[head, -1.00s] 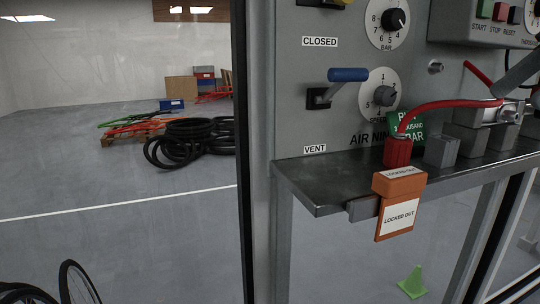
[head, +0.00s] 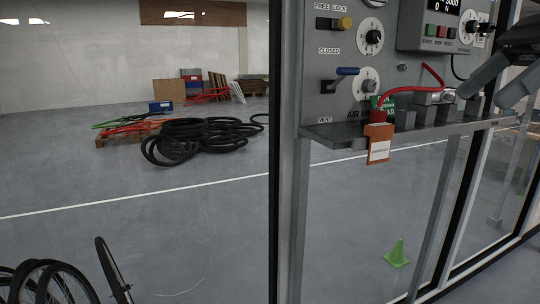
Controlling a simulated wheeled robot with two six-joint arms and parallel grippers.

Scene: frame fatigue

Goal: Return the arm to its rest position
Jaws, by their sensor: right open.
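My right gripper (head: 484,98) is at the right edge of the head view, with its dark and grey fingers spread apart. It is in front of the right part of the control panel, and nothing shows between the fingers. The rest of my right arm is cut off by the frame edge. My left gripper is not in view.
An orange lockout tag (head: 378,146) hangs at the shelf's front.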

